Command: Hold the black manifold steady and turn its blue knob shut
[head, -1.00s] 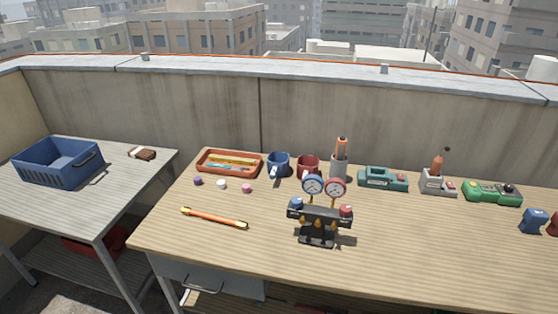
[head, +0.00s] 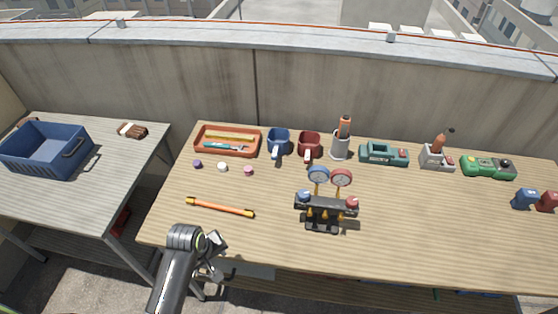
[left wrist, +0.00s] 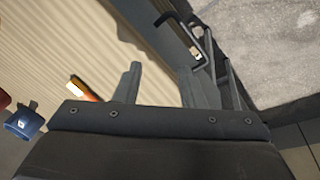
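The black manifold (head: 325,212) stands upright on the wooden table in the head view, with two round gauges above it. Its blue knob (head: 304,195) is at its left end and a red knob (head: 352,202) at its right end. My left gripper (head: 218,243) is near the table's front edge, left of the manifold and apart from it. In the left wrist view its two fingers (left wrist: 160,83) stand apart with nothing between them. A blue part (left wrist: 25,122) shows at lower left there; I cannot tell what it is. My right gripper is not in view.
An orange rod (head: 220,207) lies just beyond my left gripper. A blue crate (head: 45,160) is on the left table.

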